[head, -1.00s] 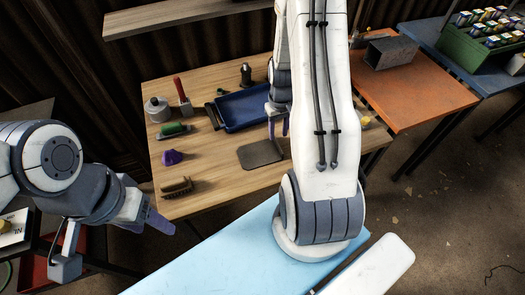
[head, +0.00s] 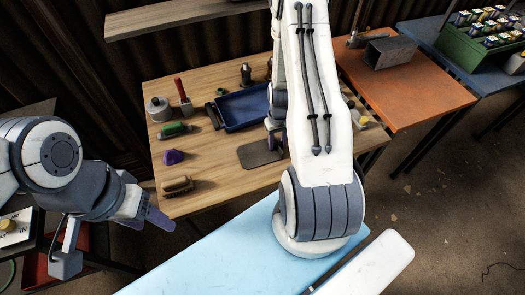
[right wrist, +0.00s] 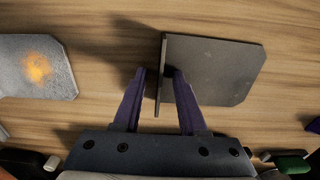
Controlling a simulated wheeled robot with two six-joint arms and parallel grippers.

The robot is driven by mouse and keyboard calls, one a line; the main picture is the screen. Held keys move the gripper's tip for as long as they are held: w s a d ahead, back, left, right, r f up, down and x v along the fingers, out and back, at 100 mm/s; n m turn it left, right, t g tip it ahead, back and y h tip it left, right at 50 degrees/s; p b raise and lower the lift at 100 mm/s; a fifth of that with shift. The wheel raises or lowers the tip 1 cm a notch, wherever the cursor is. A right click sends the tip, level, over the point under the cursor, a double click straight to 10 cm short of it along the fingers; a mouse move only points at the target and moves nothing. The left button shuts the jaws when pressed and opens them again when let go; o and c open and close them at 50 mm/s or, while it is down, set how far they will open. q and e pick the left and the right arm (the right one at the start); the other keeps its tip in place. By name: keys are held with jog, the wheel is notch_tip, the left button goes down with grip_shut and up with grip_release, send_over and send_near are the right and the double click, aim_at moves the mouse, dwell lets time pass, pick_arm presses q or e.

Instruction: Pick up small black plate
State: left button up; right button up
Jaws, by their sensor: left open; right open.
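The small black plate (head: 260,153) lies on the wooden table, partly hidden by my right arm in the head view. In the right wrist view the plate (right wrist: 220,70) shows a flat dark face and a thin edge or flange on its left side. My right gripper (right wrist: 160,100) is open, its purple fingers on either side of that thin edge; the right finger overlaps the flat face. Contact cannot be told. In the head view my right gripper (head: 271,137) is just above the plate, partly hidden. My left gripper (head: 150,212) is open and empty, off the table's left front.
A grey plate with an orange spot (right wrist: 38,67) lies left in the right wrist view. A blue tray (head: 242,108), a green-handled tool (head: 173,130), a purple piece (head: 173,157) and a brush (head: 177,185) lie on the wooden table (head: 215,170). An orange table (head: 410,85) stands right.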

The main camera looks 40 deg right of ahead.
jog(key=shift+f, duration=0.1)
grip_shut()
dwell(1.3)
